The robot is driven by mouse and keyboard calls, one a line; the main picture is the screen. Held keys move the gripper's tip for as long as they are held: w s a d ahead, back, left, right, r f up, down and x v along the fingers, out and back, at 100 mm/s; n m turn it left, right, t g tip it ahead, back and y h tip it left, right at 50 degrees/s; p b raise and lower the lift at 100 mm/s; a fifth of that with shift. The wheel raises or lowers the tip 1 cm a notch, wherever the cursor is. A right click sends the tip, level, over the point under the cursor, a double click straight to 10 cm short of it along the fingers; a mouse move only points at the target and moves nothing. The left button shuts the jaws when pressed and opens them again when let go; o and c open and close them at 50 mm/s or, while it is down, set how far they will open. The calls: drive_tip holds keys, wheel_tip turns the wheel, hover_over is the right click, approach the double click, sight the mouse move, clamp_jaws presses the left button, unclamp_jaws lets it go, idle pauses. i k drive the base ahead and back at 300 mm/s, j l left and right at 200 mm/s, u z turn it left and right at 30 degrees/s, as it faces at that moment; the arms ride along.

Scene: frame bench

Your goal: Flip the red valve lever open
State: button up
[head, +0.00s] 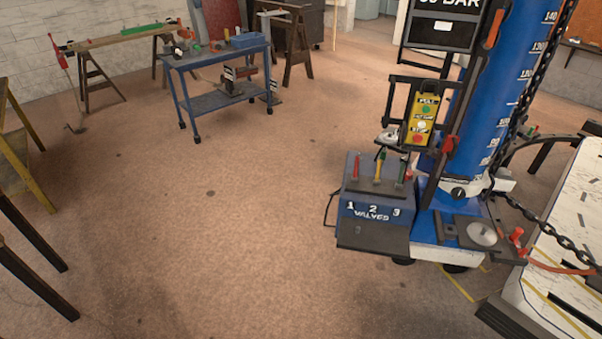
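A blue valve box (375,202) marked "VALVES" stands at the right of the head view, at the foot of a blue column. Three upright levers rise from its top behind the numbers 1, 2 and 3. The red valve lever (357,166) is the leftmost, behind number 1. The middle lever (379,164) looks green and orange, and the right lever (401,173) looks green. All look close to vertical; their exact tilt is too small to tell. My gripper is not in view.
The blue column (502,85) carries a yellow button box (422,119) and a hanging chain. A dark plate (373,237) juts out before the valve box. A white-topped bench (570,265) is at right. A blue cart (217,75) stands farther back. The middle floor is clear.

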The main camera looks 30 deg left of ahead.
sight(355, 178)
drive_tip(key=u, duration=0.9)
drive_tip(key=i+j+u, duration=0.1)
drive_tip(key=i, duration=0.95)
drive_tip(key=i+j+u, duration=0.15)
drive_tip(key=i, duration=0.9)
